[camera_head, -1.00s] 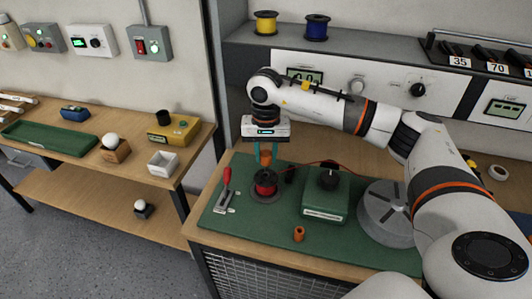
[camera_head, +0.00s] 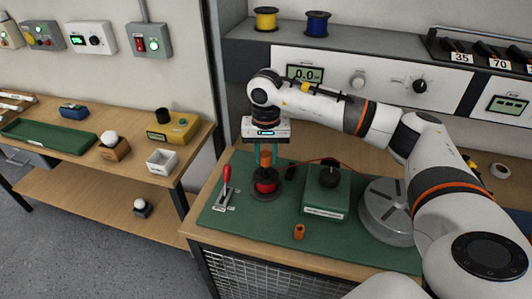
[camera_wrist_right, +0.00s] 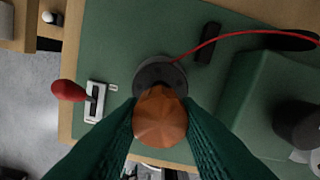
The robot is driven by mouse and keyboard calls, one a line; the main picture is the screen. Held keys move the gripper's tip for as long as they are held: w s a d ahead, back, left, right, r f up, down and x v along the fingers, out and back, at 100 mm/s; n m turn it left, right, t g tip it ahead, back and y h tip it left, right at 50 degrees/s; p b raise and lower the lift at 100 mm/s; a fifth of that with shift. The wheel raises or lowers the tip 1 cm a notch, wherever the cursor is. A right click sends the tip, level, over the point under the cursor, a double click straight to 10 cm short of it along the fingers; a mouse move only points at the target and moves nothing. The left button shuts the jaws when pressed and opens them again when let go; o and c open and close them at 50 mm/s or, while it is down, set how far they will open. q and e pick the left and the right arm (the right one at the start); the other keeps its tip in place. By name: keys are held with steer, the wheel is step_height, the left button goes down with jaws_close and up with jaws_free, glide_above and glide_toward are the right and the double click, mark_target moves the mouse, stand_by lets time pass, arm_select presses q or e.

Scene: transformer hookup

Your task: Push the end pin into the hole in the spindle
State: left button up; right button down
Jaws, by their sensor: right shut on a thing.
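My right gripper (camera_head: 265,156) is shut on an orange-brown piece, which I take to be the end pin (camera_head: 265,160). It hangs upright just above a red spool (camera_head: 266,186) on a round dark base (camera_head: 267,196), where the spindle seems to be. My left gripper is out of view.
A red-handled clamp (camera_head: 225,187) stands left of the spool. A green box with a black knob (camera_head: 326,190) stands to its right, with a red wire behind. A small orange cylinder (camera_head: 299,232) sits on the green mat (camera_head: 250,224) in front. A grey disc (camera_head: 386,210) is farther right.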

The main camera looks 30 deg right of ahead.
steer(key=shift+f+b, duration=1.15)
steer(key=shift+f, duration=0.35)
steer(key=c, duration=1)
jaws_free()
steer(key=shift+r, duration=0.1)
steer(key=shift+r+p, duration=1.55)
steer(key=shift+r, duration=0.95)
